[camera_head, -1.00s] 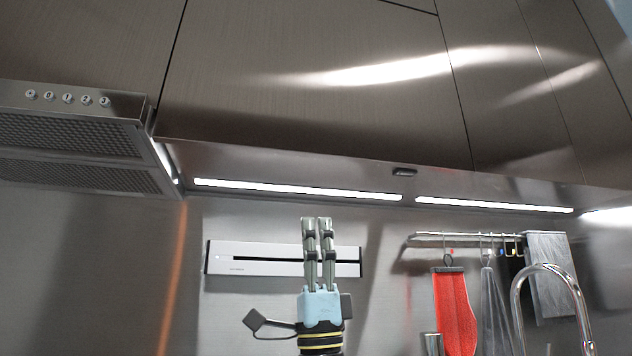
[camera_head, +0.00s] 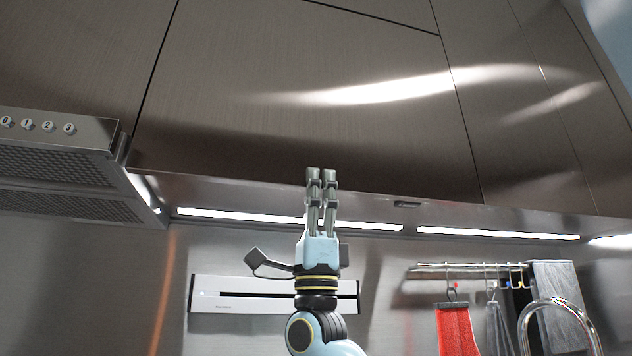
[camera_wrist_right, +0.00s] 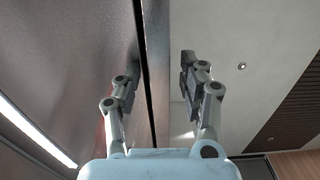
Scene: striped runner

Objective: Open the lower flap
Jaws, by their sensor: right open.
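The lower flap (camera_head: 310,110) is a wide brushed-steel cabinet front in the head view, bounded by dark seams at its sides and top. It looks closed. My right gripper (camera_head: 321,173) points upward in front of the flap's lower edge, its two fingers side by side. In the right wrist view, the right gripper (camera_wrist_right: 160,72) is open and empty, its fingers on either side of a steel edge (camera_wrist_right: 153,60) with a dark gap line. I cannot tell whether either finger touches it. My left gripper is not in view.
A range hood (camera_head: 50,160) with round buttons juts out at the left. Lit strips (camera_head: 490,233) run under the cabinet. A white wall slot unit (camera_head: 235,294) is behind my right arm. A rail with a red cloth (camera_head: 455,330) and a curved tap (camera_head: 560,303) are at the lower right.

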